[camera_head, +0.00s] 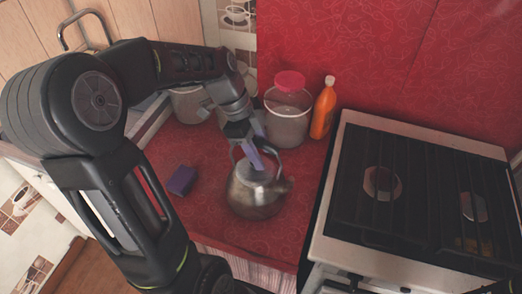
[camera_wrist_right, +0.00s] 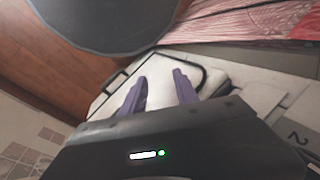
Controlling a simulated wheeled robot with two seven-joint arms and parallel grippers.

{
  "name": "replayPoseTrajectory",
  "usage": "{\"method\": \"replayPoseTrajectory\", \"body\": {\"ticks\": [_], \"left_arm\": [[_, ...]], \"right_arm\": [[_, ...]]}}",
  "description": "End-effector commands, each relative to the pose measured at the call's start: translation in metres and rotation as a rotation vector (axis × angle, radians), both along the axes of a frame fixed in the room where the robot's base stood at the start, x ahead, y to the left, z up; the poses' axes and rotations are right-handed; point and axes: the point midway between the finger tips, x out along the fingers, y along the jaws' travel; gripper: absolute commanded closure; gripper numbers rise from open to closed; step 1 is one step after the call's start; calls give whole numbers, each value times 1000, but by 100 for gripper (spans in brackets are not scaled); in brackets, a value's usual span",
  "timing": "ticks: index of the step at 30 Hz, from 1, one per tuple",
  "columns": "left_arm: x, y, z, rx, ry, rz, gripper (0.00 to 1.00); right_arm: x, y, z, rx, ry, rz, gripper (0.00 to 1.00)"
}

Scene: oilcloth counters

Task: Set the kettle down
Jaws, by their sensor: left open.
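The metal kettle (camera_head: 256,199) stands upright on the red oilcloth counter (camera_head: 205,220), near its front edge and left of the stove. Its spout points right and its dark handle arches over the lid. My left gripper (camera_head: 256,160) is open, with its purple fingers reaching down at the kettle's handle from above. The fingers overlap the handle in the picture, so I cannot tell whether they touch it. My right gripper (camera_wrist_right: 160,75) is open and empty in the right wrist view, in front of a pale panel with a dark handle.
A stove (camera_head: 415,195) with dark grates stands to the right. A purple sponge (camera_head: 182,180) lies left of the kettle. A jar with a red lid (camera_head: 288,108), an orange bottle (camera_head: 323,108) and a pot (camera_head: 188,104) stand behind. Some counter around the sponge is clear.

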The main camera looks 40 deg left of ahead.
Motion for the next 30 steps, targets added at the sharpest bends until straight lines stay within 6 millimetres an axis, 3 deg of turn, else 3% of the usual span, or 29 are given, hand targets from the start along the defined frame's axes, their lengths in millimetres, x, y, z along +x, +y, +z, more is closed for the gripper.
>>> {"method": "replayPoseTrajectory", "body": {"ticks": [10,24,30], "left_arm": [[0,5,13,1,-3,0,57],[-11,38,98,1,-2,1,57],[-14,44,112,0,-1,0,57]], "right_arm": [[0,0,-1,0,0,0,64],[1,0,-3,2,-3,0,64],[0,0,-1,1,-1,0,64]]}}
